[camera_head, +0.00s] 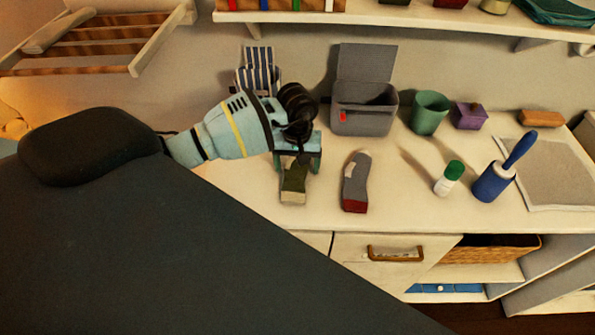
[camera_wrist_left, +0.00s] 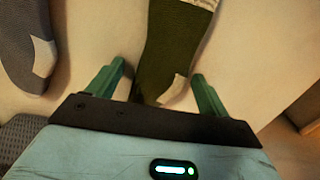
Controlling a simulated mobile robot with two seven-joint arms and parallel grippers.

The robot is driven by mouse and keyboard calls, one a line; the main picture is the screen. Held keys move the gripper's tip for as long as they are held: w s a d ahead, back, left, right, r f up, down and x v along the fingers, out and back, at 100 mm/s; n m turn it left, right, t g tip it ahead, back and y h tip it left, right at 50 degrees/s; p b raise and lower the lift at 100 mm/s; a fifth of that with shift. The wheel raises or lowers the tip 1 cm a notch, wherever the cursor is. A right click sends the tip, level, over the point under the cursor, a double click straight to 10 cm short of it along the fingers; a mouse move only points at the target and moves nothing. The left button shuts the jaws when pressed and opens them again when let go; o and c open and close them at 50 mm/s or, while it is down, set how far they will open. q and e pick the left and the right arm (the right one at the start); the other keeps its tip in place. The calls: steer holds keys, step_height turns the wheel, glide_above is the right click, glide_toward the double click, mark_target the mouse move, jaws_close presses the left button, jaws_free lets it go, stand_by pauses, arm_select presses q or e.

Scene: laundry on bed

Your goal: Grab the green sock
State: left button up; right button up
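The green sock (camera_head: 295,183) lies on the white counter, its pale cuff toward the front edge. My left gripper (camera_head: 298,163) is right over its back part. In the left wrist view the green sock (camera_wrist_left: 176,45) runs between the two green fingers of my left gripper (camera_wrist_left: 160,85). The fingers stand apart on either side, with a gap visible to the sock. A grey sock with a red end (camera_head: 355,183) lies to the right; its grey part (camera_wrist_left: 28,50) shows in the left wrist view. My right gripper is not in view.
Behind stand a grey open bin (camera_head: 362,122), a striped item (camera_head: 258,68), a green cup (camera_head: 429,112) and a purple box (camera_head: 469,116). The counter's front strip is clear.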

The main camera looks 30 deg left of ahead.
mark_target(297, 166)
arm_select(q)
steer(key=c, duration=0.8)
steer(key=shift+o, duration=0.2)
steer(key=shift+r, duration=0.15)
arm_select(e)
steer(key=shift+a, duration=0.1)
arm_select(q)
steer(key=shift+r, duration=0.55)
step_height(297, 166, up, 2)
steer(key=shift+r+b, duration=0.1)
steer(key=shift+b, duration=0.2)
steer(key=s+a, duration=0.1)
steer(key=s, duration=0.3)
steer(key=s+a, duration=0.2)
steer(key=s, duration=0.3)
steer(key=s+a+r+b, duration=0.1)
steer(key=s+a, duration=0.1)
steer(key=s, duration=0.3)
steer(key=shift+a+r, duration=0.1)
steer(key=shift+a, duration=0.15)
steer(key=shift+s+a, duration=0.1)
steer(key=shift+s, duration=0.25)
steer(key=shift+s+r, duration=0.1)
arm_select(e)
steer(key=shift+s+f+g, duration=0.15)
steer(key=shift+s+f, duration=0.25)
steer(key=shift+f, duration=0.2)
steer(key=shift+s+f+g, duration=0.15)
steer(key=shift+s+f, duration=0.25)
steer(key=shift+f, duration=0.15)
